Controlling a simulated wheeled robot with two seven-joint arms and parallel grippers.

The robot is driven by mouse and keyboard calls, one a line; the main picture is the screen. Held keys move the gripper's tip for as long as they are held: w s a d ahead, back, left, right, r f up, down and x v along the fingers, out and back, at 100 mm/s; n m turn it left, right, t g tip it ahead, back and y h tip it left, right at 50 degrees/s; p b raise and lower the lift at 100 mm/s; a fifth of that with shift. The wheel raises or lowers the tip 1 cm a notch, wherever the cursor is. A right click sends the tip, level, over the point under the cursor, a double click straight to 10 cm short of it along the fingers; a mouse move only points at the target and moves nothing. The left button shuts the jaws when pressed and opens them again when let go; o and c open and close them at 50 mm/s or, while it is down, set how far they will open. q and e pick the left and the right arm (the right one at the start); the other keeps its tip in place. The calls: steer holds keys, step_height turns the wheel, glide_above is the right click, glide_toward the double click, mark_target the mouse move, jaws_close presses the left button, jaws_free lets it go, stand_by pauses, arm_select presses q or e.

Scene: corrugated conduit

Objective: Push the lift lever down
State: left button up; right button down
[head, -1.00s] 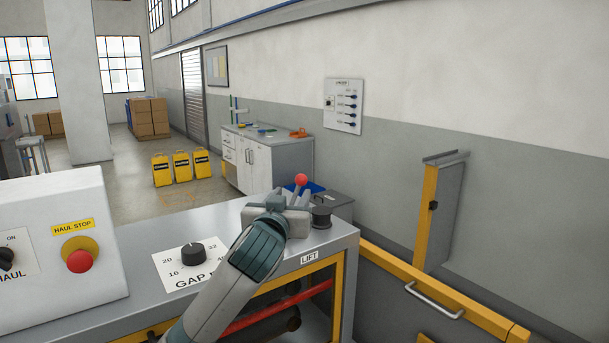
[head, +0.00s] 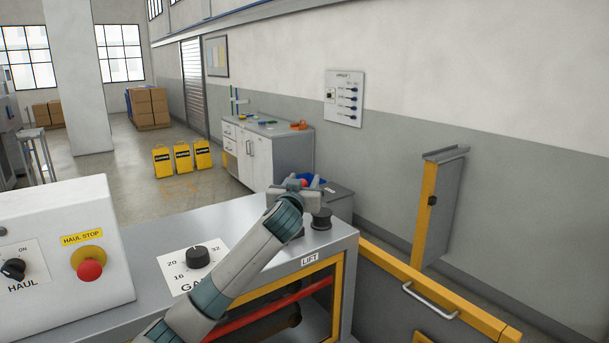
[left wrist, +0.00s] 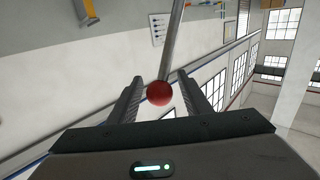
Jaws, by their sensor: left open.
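The lift lever shows as a red ball knob (head: 304,182) above the machine top near its right end, mostly hidden behind my left gripper (head: 296,193). The gripper is open; I cannot tell whether a finger touches the knob. The lever's foot is hidden by my arm. My right gripper is not in view.
A black round part (head: 321,219) stands right beside my gripper on the machine top. The gap dial (head: 198,256) and the haul stop button (head: 89,270) are to the left. A yellow-edged barrier (head: 430,289) with a handle runs along the right.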

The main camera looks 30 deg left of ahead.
arm_select(q)
steer(key=shift+w+a, duration=0.25)
steer(key=shift+w, duration=0.45)
jaws_close()
steer(key=shift+a+r, duration=0.15)
